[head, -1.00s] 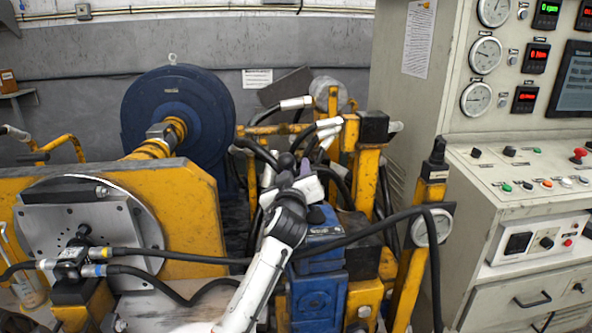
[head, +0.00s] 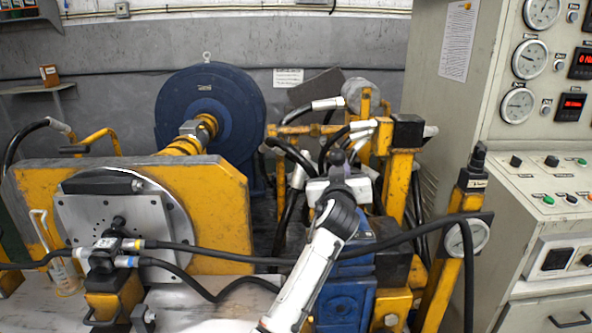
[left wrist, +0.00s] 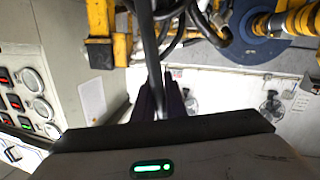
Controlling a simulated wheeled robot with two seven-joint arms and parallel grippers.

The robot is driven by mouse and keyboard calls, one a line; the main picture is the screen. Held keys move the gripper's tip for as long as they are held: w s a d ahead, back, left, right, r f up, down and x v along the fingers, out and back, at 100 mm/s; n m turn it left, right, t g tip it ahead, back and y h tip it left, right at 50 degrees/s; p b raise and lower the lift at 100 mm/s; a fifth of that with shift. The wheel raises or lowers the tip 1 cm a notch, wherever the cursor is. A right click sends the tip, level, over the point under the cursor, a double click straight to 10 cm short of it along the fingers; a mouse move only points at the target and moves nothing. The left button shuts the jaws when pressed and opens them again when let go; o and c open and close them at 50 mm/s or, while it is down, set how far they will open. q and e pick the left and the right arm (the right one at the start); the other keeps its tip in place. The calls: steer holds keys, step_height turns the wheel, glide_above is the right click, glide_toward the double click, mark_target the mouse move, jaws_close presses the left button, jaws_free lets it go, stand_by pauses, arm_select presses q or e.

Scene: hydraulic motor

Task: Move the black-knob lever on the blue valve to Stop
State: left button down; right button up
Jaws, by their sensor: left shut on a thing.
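The blue valve (head: 345,283) stands at the centre right of the head view, partly hidden behind my left arm. My left gripper (head: 338,160) is above the top of the valve, its dark fingers closed and pointing away from me. In the left wrist view the fingers (left wrist: 162,95) are closed around the end of a thin dark lever rod (left wrist: 150,45). The black knob is hidden between the fingers. No Stop marking can be read. My right gripper is in neither view.
A black hose (head: 410,237) crosses in front of the valve. Yellow posts (head: 400,185) and white-ended hoses (head: 327,104) crowd behind and right of the gripper. A blue round housing (head: 235,115) is behind left.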

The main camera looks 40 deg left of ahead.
arm_select(q)
steer(key=shift+w+d+m, duration=0.8)
steer(key=shift+d+m, duration=0.2)
steer(key=c, duration=1.8)
jaws_free()
steer(key=shift+a, duration=0.1)
steer(key=v, duration=1)
steer(key=shift+r+b, duration=0.2)
steer(key=shift+b, duration=0.2)
steer(key=shift+s, duration=0.1)
